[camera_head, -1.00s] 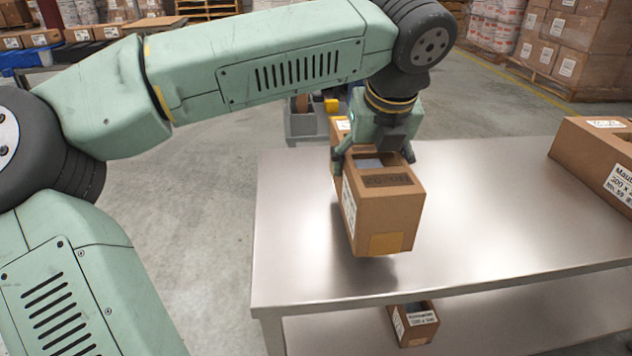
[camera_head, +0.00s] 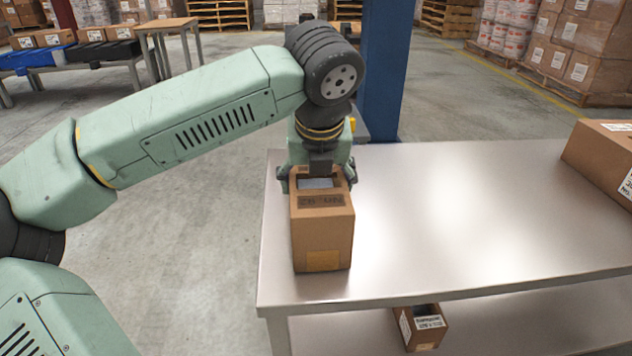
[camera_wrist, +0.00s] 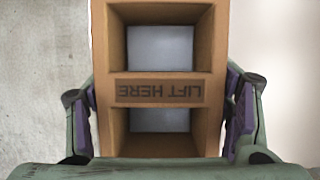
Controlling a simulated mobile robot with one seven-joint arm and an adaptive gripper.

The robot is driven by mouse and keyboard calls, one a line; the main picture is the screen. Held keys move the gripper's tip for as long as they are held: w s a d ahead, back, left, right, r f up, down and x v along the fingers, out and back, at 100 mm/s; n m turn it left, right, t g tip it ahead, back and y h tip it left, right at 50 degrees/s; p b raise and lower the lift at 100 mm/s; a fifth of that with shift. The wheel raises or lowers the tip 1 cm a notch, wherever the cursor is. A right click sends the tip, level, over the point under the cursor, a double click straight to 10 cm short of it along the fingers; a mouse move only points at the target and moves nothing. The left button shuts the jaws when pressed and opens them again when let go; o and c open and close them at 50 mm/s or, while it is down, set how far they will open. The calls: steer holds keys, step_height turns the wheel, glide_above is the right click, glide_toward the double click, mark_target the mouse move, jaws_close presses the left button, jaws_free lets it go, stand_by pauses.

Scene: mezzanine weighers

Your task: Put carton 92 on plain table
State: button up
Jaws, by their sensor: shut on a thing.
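My gripper (camera_head: 317,178) is shut on an open-topped brown carton (camera_head: 322,232), one finger on each side of it. The carton is upright over the left end of a bare metal table (camera_head: 450,220), near its left edge. I cannot tell whether its bottom touches the tabletop or hangs just above it. In the wrist view the carton (camera_wrist: 165,88) has two openings and a bar marked LIFT HERE between the fingers. Its number cannot be read. No sign naming a plain table shows; a small wooden-topped table (camera_head: 165,25) stands at the back left.
Another carton (camera_head: 605,160) sits on the metal table's right end, and a small one (camera_head: 422,326) on its lower shelf. A blue post (camera_head: 386,70) stands behind the table. The tabletop's middle is clear. Cartons line a rack at far left.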

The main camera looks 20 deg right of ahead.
steer(key=shift+f, duration=0.1)
steer(key=o, duration=2)
steer(key=shift+c, duration=0.2)
steer(key=p+v, duration=0.2)
steer(key=v, duration=1)
